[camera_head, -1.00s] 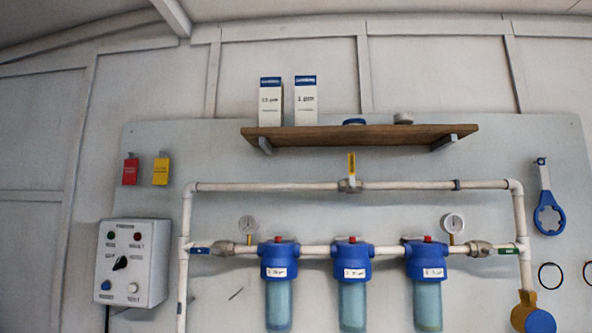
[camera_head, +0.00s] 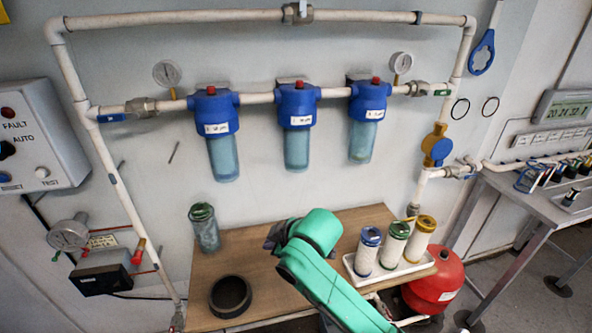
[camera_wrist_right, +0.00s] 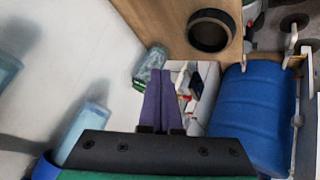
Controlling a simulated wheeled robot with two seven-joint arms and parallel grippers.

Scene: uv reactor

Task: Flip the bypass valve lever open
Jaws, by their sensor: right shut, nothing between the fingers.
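The bypass valve (camera_head: 298,14) sits on the upper white pipe (camera_head: 200,19) at the top edge of the head view. Its yellow handle is cut off by that edge, so the lever's position is not visible now. My right gripper (camera_head: 272,238) is in front of the wooden bench, well below the valve and touching nothing that I can see. In the right wrist view its two purple fingers (camera_wrist_right: 160,100) are together and empty. The valve is not in the wrist view. My left gripper is not in view.
Three blue filter housings (camera_head: 297,105) hang between the valve pipe and the bench (camera_head: 265,260). A tray (camera_head: 395,270) with several cartridges, a black ring (camera_head: 231,296) and a green-lidded jar (camera_head: 204,228) stand on the bench. A red tank (camera_head: 435,280) is at right. A control box (camera_head: 30,140) is at left.

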